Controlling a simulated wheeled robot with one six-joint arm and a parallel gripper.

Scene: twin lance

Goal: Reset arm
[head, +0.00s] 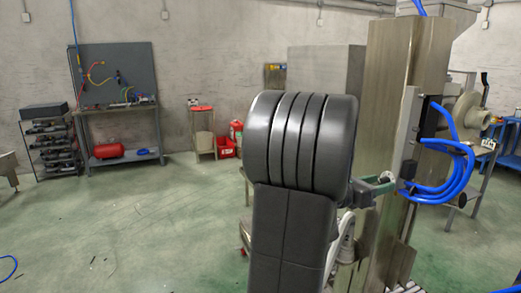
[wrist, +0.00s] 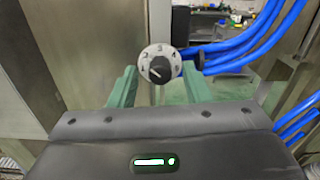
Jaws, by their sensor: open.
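My gripper (wrist: 159,80) shows in the wrist view as two green fingers spread apart, with nothing held between them. A round grey dial with numbers and a black knob (wrist: 158,69) is straight ahead, and its plate lies between the fingertips in the picture. The fingers do not appear to touch the knob, but the exact depth gap cannot be told. In the head view my gripper (head: 376,188) shows at the right of my black padded arm, close to the front of a metal machine column (head: 389,100). My arm hides part of the machine.
Thick blue hoses (head: 455,165) loop out from the column just right of my gripper. They also pass close on the right in the wrist view (wrist: 240,45). A workbench (head: 121,112) and a shelf rack (head: 48,140) stand far left. The green floor (head: 150,220) at left is mostly clear.

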